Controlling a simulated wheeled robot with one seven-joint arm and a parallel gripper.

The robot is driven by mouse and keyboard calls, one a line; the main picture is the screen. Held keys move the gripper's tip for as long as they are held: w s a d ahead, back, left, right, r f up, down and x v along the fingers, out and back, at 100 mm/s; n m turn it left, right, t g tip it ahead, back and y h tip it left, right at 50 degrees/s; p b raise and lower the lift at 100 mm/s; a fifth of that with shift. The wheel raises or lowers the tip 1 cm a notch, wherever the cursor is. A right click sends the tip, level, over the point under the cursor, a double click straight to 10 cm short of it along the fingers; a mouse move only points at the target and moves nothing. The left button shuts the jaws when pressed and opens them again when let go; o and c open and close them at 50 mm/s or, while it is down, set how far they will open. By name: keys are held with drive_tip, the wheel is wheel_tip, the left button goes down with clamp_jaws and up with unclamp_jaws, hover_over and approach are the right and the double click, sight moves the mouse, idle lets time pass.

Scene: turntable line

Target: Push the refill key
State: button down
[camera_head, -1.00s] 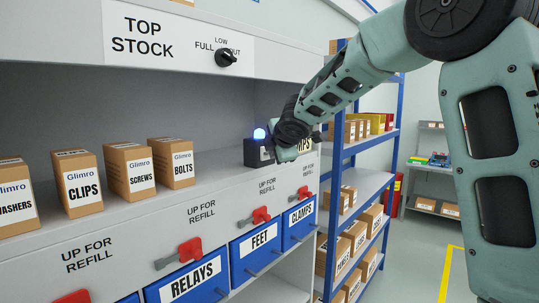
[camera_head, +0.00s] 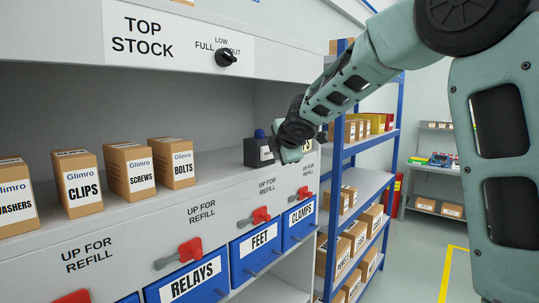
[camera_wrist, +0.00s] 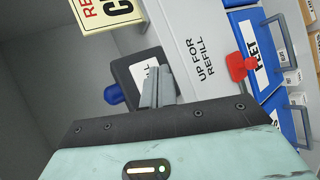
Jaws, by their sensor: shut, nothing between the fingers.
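A small dark box (camera_head: 252,153) stands on the shelf's right end, with a blue lamp (camera_head: 260,134) on top that is not glowing. The dark box also shows in the wrist view (camera_wrist: 122,72), with a partly covered white label (camera_wrist: 139,74) and the blue lamp (camera_wrist: 113,95) at its side. My gripper (camera_wrist: 158,72) is shut and empty, its fingertips in front of the label. The key itself is hidden behind the fingers, and I cannot tell whether they touch it. In the head view my gripper (camera_head: 277,154) is just right of the box.
Cartons of screws (camera_head: 129,171) and bolts (camera_head: 171,163) stand on the shelf to the left. Below are blue bins (camera_head: 254,249) with red flags (camera_head: 190,252) above them. A sign lies partly behind my gripper. A blue-framed rack (camera_head: 339,170) stands to the right.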

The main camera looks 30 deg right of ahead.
drive_tip(key=s, duration=0.1)
drive_tip(key=s+d, duration=0.1)
drive_tip(key=s, duration=0.1)
drive_tip(key=s+d, duration=0.1)
drive_tip(key=s, duration=0.1)
idle(0.6)
drive_tip(key=s+a+f+m+g+y+b, duration=0.1)
drive_tip(key=s+a+f+m+g+y, duration=0.15)
drive_tip(key=s+a+f, duration=0.7)
drive_tip(key=s+a+f+m+g+y+b, duration=0.1)
drive_tip(key=s+a+f+m+g+b, duration=0.15)
drive_tip(key=s+a+f, duration=0.65)
drive_tip(key=s+a+f+m+g, duration=0.2)
drive_tip(key=s+a, duration=0.3)
drive_tip(key=s, duration=0.4)
drive_tip(key=s+a+f+m+g+b, duration=0.1)
drive_tip(key=s+a+f+g, duration=0.2)
drive_tip(key=s, duration=0.5)
drive_tip(key=a+g, duration=0.1)
drive_tip(key=a, duration=0.1)
drive_tip(key=shift+s+a+f+m, duration=0.25)
drive_tip(key=shift+s+a+m, duration=0.1)
drive_tip(key=shift+s+m, duration=0.05)
